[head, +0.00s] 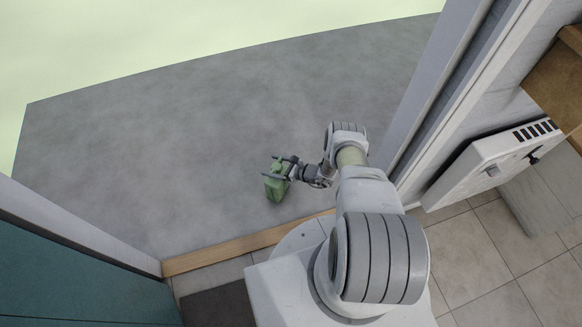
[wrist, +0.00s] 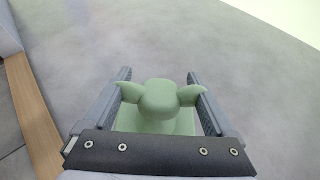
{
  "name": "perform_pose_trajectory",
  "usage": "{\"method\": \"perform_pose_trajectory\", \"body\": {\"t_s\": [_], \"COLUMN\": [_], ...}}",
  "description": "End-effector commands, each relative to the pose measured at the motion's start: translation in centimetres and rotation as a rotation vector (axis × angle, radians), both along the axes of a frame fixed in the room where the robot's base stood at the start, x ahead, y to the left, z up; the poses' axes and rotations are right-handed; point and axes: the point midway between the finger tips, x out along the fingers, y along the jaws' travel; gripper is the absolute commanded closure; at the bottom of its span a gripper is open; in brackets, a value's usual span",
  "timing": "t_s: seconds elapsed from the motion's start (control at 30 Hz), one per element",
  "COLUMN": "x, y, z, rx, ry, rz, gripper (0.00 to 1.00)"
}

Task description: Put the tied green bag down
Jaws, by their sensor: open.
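The tied green bag (head: 276,187) is just past the doorway, at the grey floor outside. In the wrist view its knotted top (wrist: 160,97), with two ear-like ends, stands between my fingers. My gripper (head: 279,168) is open around the top of the bag; it also shows in the wrist view (wrist: 160,95). A small gap shows between the knot and each finger. The lower part of the bag is mostly hidden by the gripper in the wrist view. I cannot tell for sure whether its base touches the floor.
The grey concrete floor (head: 180,120) around the bag is clear. A wooden threshold (head: 225,247) runs along the doorway. A teal panel (head: 70,265) is at the left, and a white door frame (head: 440,85) and a white appliance (head: 490,160) are at the right.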

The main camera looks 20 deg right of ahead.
Motion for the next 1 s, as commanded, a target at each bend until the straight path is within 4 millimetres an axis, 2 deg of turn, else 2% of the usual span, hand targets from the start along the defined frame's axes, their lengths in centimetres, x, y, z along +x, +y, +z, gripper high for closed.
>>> {"method": "perform_pose_trajectory", "body": {"t_s": [0.3, 0.6, 0.8, 1.0], "x": [-4.7, -8.9, -10.3, -10.5], "y": [-5.0, -9.1, -10.4, -10.6], "z": [3.4, 5.7, 6.3, 6.4], "rx": [0.001, 0.001, 0.001, 0.001], "ry": [0.0, -0.003, -0.002, -0.003], "rz": [-0.007, -0.003, -0.002, -0.001], "gripper": [0.1, 0.1, 0.1, 0.1]}}
